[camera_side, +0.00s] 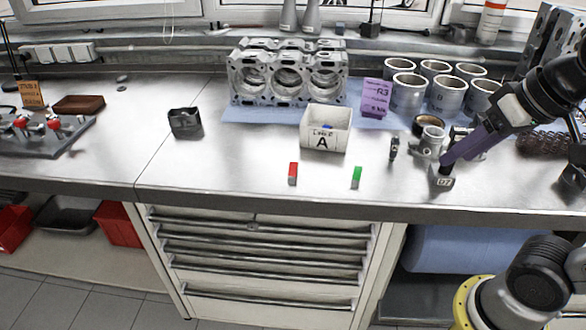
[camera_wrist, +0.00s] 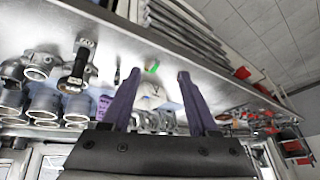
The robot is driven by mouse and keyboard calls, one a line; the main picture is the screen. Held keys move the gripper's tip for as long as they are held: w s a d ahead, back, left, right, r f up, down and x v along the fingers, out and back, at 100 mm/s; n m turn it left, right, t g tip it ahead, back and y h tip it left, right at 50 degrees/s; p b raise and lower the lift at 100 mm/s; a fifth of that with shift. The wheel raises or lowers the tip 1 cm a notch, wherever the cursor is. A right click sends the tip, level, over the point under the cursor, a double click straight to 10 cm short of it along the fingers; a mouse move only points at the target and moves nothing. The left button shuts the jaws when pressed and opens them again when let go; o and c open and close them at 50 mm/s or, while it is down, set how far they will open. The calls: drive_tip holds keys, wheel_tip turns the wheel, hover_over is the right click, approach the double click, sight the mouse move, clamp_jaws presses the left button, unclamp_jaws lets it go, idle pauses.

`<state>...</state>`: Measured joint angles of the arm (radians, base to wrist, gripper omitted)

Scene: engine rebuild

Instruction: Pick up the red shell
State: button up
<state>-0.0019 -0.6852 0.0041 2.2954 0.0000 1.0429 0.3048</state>
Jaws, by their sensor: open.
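The red shell (camera_side: 293,173) is a small upright red block on the steel bench, left of a similar green block (camera_side: 356,177). It stands in front of the white bin marked A (camera_side: 318,140). My gripper (camera_side: 446,165) is at the right of the bench, well right of the red shell, with its purple fingers slanting down to the left. In the wrist view my gripper (camera_wrist: 156,76) is open and empty. The green block (camera_wrist: 153,67) shows beyond the fingers there. I cannot make out the red shell in the wrist view.
A metal pump-like part (camera_side: 431,140) and a small dark upright part (camera_side: 394,147) stand nearby. The engine block (camera_side: 288,82) and cylinder sleeves (camera_side: 409,92) are behind.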

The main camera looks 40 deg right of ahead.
drive_tip(key=w+a+r+m+g, duration=0.15)
drive_tip(key=w+r, duration=0.25)
drive_tip(key=w, duration=0.5)
drive_tip(key=w+r+m+g, duration=0.1)
drive_tip(key=w+r+m, duration=0.25)
drive_tip(key=w, duration=0.55)
drive_tip(key=g, duration=0.3)
hover_over(293, 164)
drive_tip(key=shift+m, duration=0.4)
wheel_tip(293, 164, down, 23)
drive_tip(key=shift+s+a+r, duration=0.1)
drive_tip(key=shift+s, duration=0.05)
drive_tip(key=shift+f, duration=3)
clamp_jaws()
